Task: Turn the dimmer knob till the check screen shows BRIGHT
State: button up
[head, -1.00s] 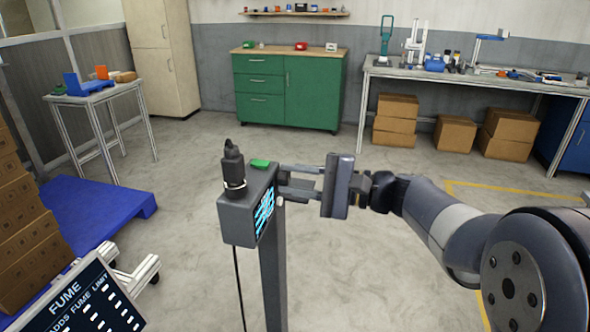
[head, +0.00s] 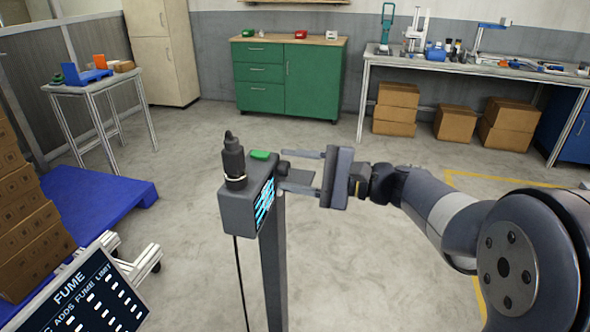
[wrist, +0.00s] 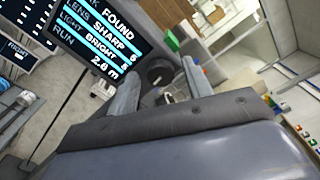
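The check screen (head: 265,203) is on the side face of a dark box on a post, too small to read in the head view. In the wrist view the screen (wrist: 100,40) reads FOUND, SHARP, BRIGHT and 2.8 m, with BRIGHT on the LIGHT line. The dark round dimmer knob (wrist: 160,72) stands beside the screen; it also shows in the head view (head: 283,168). My gripper (head: 300,172) is at the box, fingers apart on either side of the knob. The wrist view shows gaps between the knob and the fingers (wrist: 160,88).
A black plug with a cable (head: 233,160) and a green piece (head: 260,154) sit on the box. A FUME board (head: 90,295) stands at the lower left, near a blue pallet (head: 110,205) with cartons. Floor behind the box is clear.

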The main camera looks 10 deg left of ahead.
jog(key=s+d, duration=0.1)
jog(key=d, duration=0.9)
jog(key=shift+s+d, duration=0.25)
jog(key=shift+d, duration=0.15)
jog(key=a, duration=0.3)
jog(key=w+a, duration=0.1)
jog(key=a, duration=0.7)
jog(key=shift+w, duration=0.25)
jog(key=shift+d, duration=0.1)
